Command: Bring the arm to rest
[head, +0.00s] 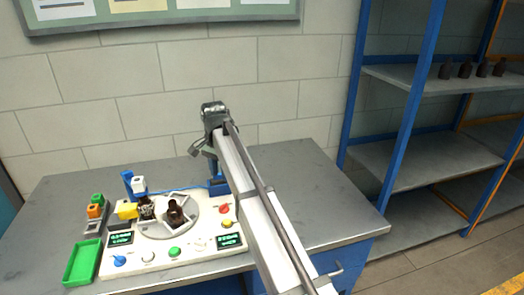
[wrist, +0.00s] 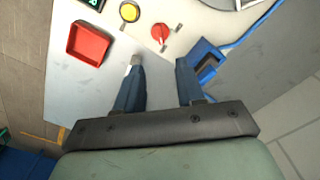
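My arm reaches across the workbench in the head view, and my gripper (head: 197,150) is at its far end, above the bench near the back wall. In the wrist view my gripper (wrist: 158,68) has its two blue fingers apart, with only bench surface and part of the white panel visible between them.
A green tray (head: 84,263) lies at the bench's left front. The wrist view shows a red tray (wrist: 88,43), a red knob (wrist: 162,33), a yellow button (wrist: 130,11) and a blue fixture (wrist: 207,62). Blue-framed shelves (head: 430,80) with dark bottles stand at right.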

